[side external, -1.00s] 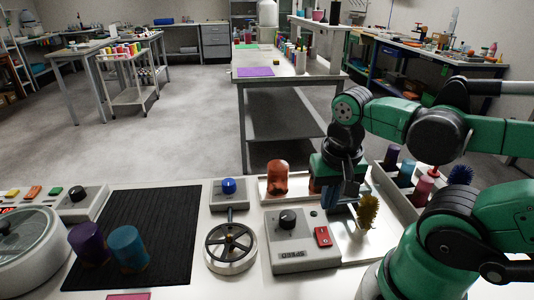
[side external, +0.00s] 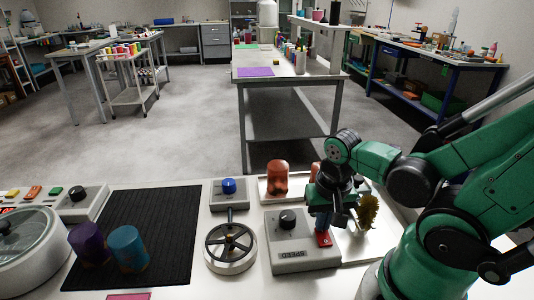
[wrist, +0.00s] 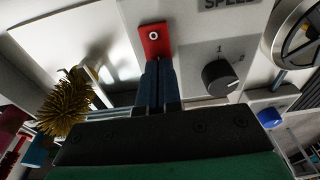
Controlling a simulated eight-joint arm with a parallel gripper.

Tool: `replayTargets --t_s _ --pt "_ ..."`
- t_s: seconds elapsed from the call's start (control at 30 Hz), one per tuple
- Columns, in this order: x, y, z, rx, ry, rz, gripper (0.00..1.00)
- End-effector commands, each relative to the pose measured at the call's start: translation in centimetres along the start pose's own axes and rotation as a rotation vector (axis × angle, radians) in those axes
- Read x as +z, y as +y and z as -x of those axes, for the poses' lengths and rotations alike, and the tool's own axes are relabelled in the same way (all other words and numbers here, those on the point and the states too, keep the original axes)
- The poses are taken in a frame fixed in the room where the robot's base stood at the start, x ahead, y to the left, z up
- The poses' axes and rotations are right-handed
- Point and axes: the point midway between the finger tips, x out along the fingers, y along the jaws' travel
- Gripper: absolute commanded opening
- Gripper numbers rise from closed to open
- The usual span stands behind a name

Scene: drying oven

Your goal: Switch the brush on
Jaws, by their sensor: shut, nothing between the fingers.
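The red rocker switch (side external: 324,239) sits on the right side of the grey speed control box (side external: 290,262). In the wrist view the switch (wrist: 154,40) shows a white round mark, and the fingertips of my gripper (wrist: 157,66) reach its near edge. My gripper (side external: 322,227) is shut and empty, pointing down over the switch. I cannot tell whether it presses the switch. The yellow bristle brush (side external: 367,213) stands just right of the box, and it also shows at the left of the wrist view (wrist: 66,103).
A black knob (side external: 288,220) is on the same box, left of the switch. Reddish cups (side external: 277,177) stand on a tray behind. The dark mat (side external: 135,225) holds two cups.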

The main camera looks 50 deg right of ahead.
Motion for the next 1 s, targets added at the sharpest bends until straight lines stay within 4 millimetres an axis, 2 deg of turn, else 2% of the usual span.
replayTargets --t_s 0.67,1.0 --pt "-0.1 0.0 -0.3 0.0 0.0 0.0 0.0" --pt "1.3 0.1 0.2 0.0 -0.001 0.001 0.0"
